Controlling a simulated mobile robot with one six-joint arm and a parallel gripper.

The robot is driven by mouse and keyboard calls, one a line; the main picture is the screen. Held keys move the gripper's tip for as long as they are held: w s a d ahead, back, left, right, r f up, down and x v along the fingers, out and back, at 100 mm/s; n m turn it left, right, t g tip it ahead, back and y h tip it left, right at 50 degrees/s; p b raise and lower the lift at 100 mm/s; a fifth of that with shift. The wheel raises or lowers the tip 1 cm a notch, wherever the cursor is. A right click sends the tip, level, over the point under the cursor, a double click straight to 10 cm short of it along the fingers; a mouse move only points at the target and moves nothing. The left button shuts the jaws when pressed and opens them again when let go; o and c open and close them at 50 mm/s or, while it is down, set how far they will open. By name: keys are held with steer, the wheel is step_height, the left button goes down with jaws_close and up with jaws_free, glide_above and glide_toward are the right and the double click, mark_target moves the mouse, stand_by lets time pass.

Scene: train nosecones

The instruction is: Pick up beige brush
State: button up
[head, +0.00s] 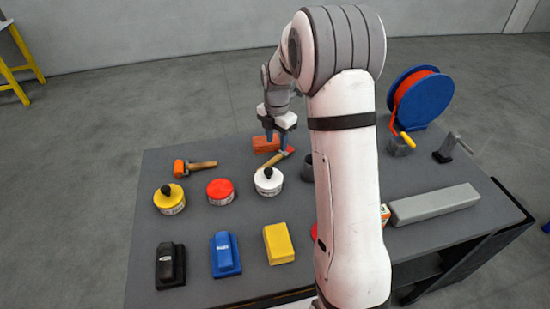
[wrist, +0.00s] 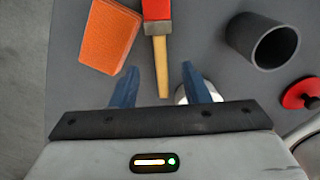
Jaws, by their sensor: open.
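A brush (wrist: 161,65) with a beige handle, a grey band and a red head lies on the table. In the head view the brush (head: 271,160) lies beside an orange block, under my gripper. My gripper (head: 276,137) is open and points down over this spot. In the wrist view my gripper (wrist: 161,72) has its two blue fingers apart, with the handle's end showing between them. I cannot tell how high the fingers are above the handle. A second tool (head: 197,165) with an orange head and wooden handle lies to the left.
The orange block (wrist: 110,35) lies left of the brush, and a dark grey cup (wrist: 275,45) stands to its right. A white round tin (head: 268,182) stands in front. Several tins and coloured blocks stand nearer. A blue reel (head: 425,92) is at the back right.

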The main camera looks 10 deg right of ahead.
mark_target(276, 157)
step_height(276, 157, down, 6)
steer(key=shift+f+p, duration=0.15)
steer(key=shift+p, duration=0.5)
steer(key=shift+c, duration=0.3)
jaws_close()
